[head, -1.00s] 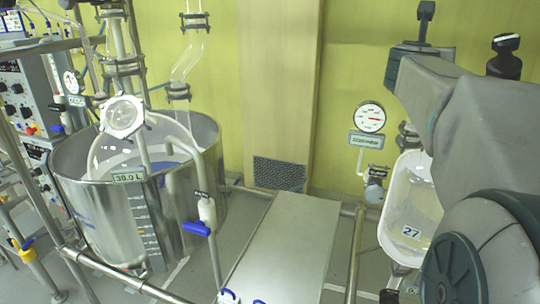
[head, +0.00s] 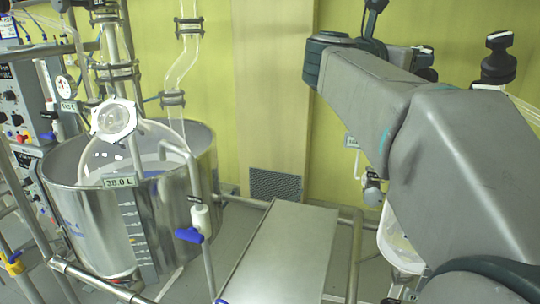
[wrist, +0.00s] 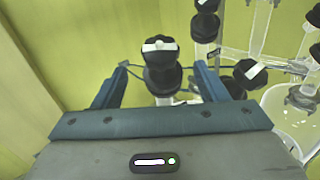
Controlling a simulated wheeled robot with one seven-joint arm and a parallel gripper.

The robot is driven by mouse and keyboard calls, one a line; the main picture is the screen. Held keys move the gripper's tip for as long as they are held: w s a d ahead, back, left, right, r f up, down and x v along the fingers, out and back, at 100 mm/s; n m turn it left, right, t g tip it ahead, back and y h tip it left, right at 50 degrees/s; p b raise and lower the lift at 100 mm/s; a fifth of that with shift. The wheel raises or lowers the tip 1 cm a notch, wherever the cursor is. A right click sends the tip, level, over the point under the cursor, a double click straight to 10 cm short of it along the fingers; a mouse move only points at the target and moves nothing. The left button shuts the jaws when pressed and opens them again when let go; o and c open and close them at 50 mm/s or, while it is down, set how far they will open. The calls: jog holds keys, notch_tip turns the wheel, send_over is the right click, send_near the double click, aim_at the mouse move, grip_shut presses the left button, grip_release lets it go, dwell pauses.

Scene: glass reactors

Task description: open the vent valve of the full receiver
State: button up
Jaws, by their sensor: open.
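In the wrist view my gripper (wrist: 161,68) is open, with one blue finger on each side of a black valve knob (wrist: 160,75) that has a white bar on top. The knob appears between or just beyond the fingertips; I cannot tell if they touch it. In the head view a glass receiver (head: 393,240) shows only as a strip behind my arm, its label hidden. A black valve with a white-marked top (head: 498,62) stands right of the arm. I cannot tell which receiver the knob between my fingers serves.
More black knobs (wrist: 246,72) and glass tubing lie right of my gripper in the wrist view. A steel tank marked 38.0 L (head: 120,181) stands left in the head view. A flat metal cover (head: 285,255) and pipe rails lie in the middle. The yellow wall (head: 270,90) is behind.

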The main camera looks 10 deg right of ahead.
jog(key=w+a+f+n+t+y, duration=0.25)
jog(key=a+n+t+y, duration=0.2)
jog(key=a+n, duration=0.4)
jog(key=w+a+f+n+t+y, duration=0.1)
jog(key=w+a+n+t+y, duration=0.4)
jog(key=n, duration=0.7)
jog(key=s+a+f+n+g+y, duration=0.1)
jog(key=a+f+n+y, duration=0.3)
jog(key=f+n, duration=0.3)
jog(key=s+a+f+n+g+y, duration=0.1)
jog(key=s+a+f+n+y, duration=0.1)
jog(key=a+f+n, duration=0.4)
jog(key=shift+s+f+n+y, duration=0.25)
jog(key=shift+f+n+y, duration=0.7)
jog(key=shift+n, duration=0.5)
